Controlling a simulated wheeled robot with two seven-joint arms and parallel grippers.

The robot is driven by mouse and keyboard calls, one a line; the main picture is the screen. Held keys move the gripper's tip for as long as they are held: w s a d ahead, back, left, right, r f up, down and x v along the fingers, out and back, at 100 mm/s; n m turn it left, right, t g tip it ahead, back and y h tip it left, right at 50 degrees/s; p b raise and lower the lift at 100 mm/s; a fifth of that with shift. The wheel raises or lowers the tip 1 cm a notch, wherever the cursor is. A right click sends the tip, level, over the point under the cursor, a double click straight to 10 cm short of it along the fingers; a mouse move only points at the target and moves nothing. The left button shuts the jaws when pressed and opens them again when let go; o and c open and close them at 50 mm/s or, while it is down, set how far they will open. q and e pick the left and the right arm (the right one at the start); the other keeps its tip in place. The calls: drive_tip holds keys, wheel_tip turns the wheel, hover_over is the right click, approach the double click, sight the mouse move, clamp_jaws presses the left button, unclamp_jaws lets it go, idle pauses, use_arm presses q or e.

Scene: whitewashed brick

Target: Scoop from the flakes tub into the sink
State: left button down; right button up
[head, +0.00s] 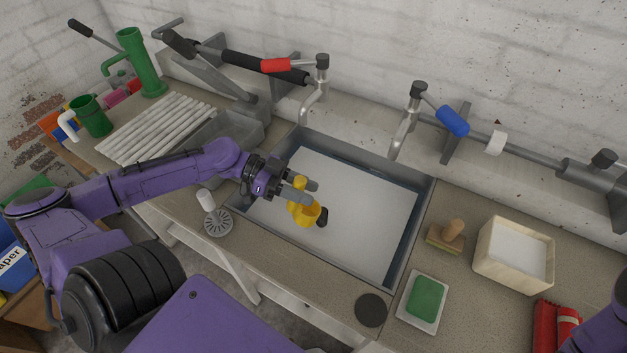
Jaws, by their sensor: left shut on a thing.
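My left gripper (300,188) is over the left part of the sink, shut on a yellow scoop (308,217). The scoop hangs below the fingers, over the pale sink floor. Whether anything is in its bowl is too small to tell. A small dark thing shows right beside the scoop's bowl. The sink (427,215) is a grey rectangular basin with a whitish floor. A light wooden square tub (488,267) with white stuff inside stands on the counter right of the sink; no label shows that it is the flakes tub. My right gripper is out of view.
Taps (315,90) overhang the back. A ribbed drainer (155,128) lies left.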

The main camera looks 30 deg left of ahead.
sight(299, 179)
use_arm(q)
drive_tip(key=shift+s+a+f+t+h, duration=0.2)
drive_tip(key=shift+s+a+t+h, duration=0.1)
drive_tip(key=shift+h, duration=0.1)
drive_tip(key=shift+r+p, duration=0.9)
drive_tip(key=shift+r, duration=1.65)
